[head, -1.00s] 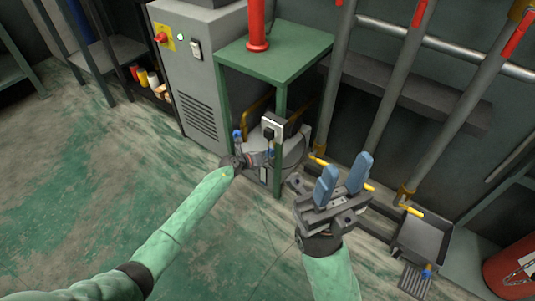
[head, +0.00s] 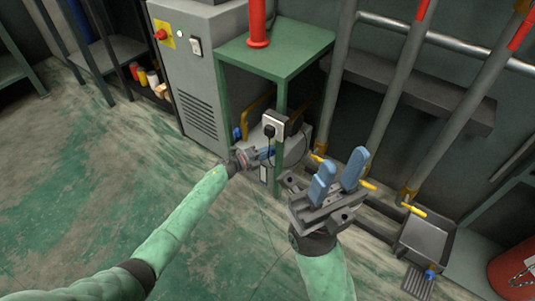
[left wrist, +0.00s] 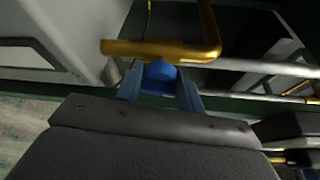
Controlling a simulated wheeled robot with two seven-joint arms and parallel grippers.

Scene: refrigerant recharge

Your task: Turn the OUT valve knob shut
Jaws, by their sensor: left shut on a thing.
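My left gripper (head: 266,153) reaches under the green table, beside the grey tank (head: 293,150). In the left wrist view its two blue fingers (left wrist: 160,85) are shut on a round blue knob (left wrist: 160,71), which sits just under a yellow handle bar (left wrist: 160,49). No label on the knob is readable, and in the head view the gripper hides it. A small blue part (head: 237,133) shows at the left of the gripper; I cannot tell what it is. My right gripper (head: 340,168) is open and empty, its blue fingers pointing up and apart.
The green table (head: 280,50) carries a red cylinder (head: 257,22). A black plug sits in a socket box (head: 276,122) on its near leg. A grey cabinet (head: 190,70) stands left. Pipes with yellow handles and a dark tray (head: 425,238) are at right. The left floor is clear.

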